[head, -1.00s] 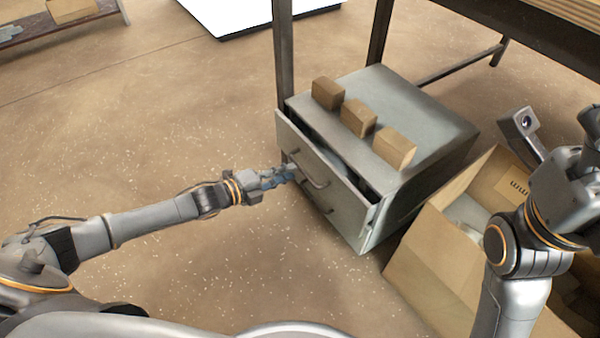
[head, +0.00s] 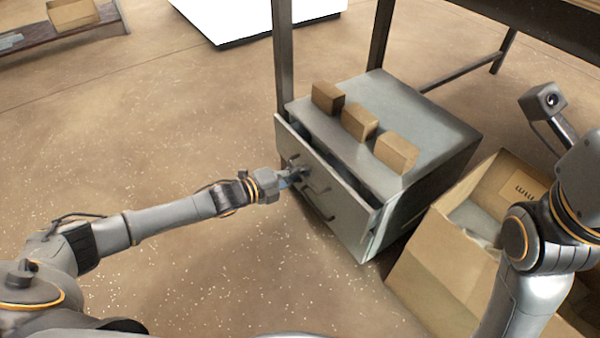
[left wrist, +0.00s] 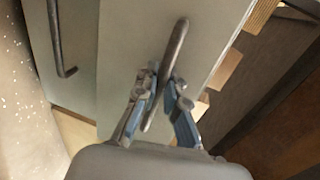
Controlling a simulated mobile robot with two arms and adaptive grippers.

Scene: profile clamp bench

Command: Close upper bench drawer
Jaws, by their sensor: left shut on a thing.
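The grey bench cabinet (head: 440,130) stands on the floor in the head view. Its upper drawer (head: 345,205) is partly open, its front standing off the cabinet with a dark gap behind. My left gripper (head: 298,176) is at the drawer front. In the left wrist view my left gripper (left wrist: 164,98) has its two blue-grey fingers shut around a dark bar handle (left wrist: 176,42) on the pale drawer front (left wrist: 125,45). A second handle (left wrist: 56,40) shows to the left there. My right arm is at the right of the head view; its gripper fingers are not visible.
Several wooden blocks (head: 360,122) lie in a row on the cabinet top. An open cardboard box (head: 440,275) stands close to the cabinet's right side. Dark bench legs (head: 283,60) rise behind. The floor (head: 180,130) left of the cabinet is clear.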

